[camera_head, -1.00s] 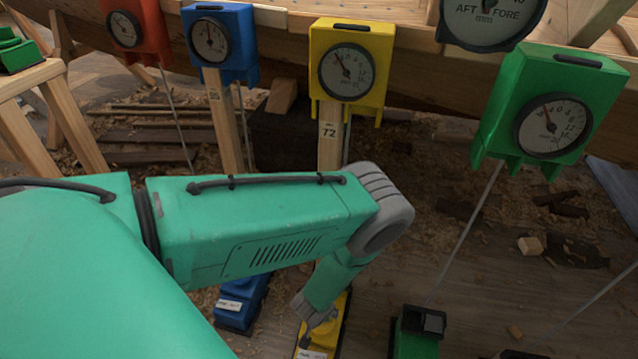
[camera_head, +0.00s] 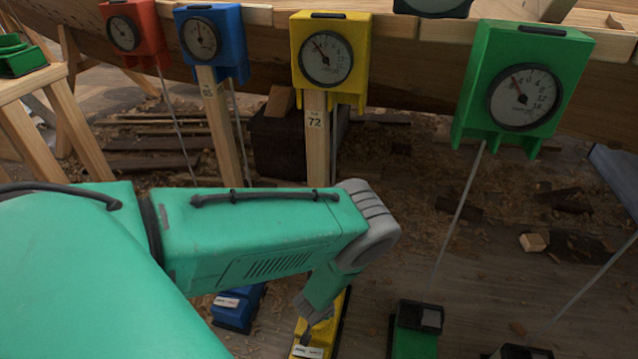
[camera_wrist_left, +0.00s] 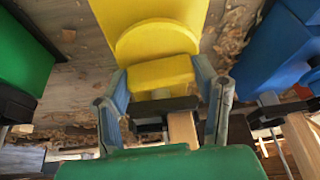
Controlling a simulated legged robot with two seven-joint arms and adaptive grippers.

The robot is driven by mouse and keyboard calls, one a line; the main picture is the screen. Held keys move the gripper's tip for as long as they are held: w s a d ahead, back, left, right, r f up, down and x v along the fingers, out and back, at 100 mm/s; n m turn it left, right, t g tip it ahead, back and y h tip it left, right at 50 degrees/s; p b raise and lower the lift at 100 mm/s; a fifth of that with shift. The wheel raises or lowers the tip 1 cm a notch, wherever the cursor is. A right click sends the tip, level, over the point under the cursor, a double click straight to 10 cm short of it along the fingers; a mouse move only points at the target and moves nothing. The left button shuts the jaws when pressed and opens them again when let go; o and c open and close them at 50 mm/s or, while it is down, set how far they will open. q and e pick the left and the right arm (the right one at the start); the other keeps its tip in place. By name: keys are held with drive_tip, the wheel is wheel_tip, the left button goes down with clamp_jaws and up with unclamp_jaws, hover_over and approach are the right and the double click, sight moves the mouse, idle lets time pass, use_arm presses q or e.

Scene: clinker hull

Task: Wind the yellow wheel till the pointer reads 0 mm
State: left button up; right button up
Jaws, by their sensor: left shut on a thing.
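The yellow gauge box (camera_head: 353,85) stands on a post in the head view. In the left wrist view the yellow wheel (camera_wrist_left: 157,38) is a round disc with a yellow block-shaped grip (camera_wrist_left: 160,72). My left gripper (camera_wrist_left: 161,76) has a finger on each side of this grip and is shut on it. In the head view my left arm hides most of the yellow base (camera_head: 312,340). My right gripper is not in view.
Red (camera_head: 130,30), blue (camera_head: 207,40) and green (camera_head: 515,85) gauge boxes stand along the wooden hull (camera_head: 415,60). A blue base (camera_head: 238,308) and a green base (camera_head: 415,340) flank the yellow one closely. Thin rods run from gauges towards the floor.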

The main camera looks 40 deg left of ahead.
use_arm(q)
drive_tip(key=o, duration=1)
drive_tip(key=shift+w+d+f, duration=0.1)
drive_tip(key=shift+w+d, duration=0.05)
drive_tip(key=shift+d, duration=0.05)
drive_tip(key=shift+o, duration=0.9)
drive_tip(key=shift+a+f, duration=0.25)
drive_tip(key=shift+a, duration=0.2)
drive_tip(key=v, duration=1.2)
drive_tip(key=shift+a, duration=0.2)
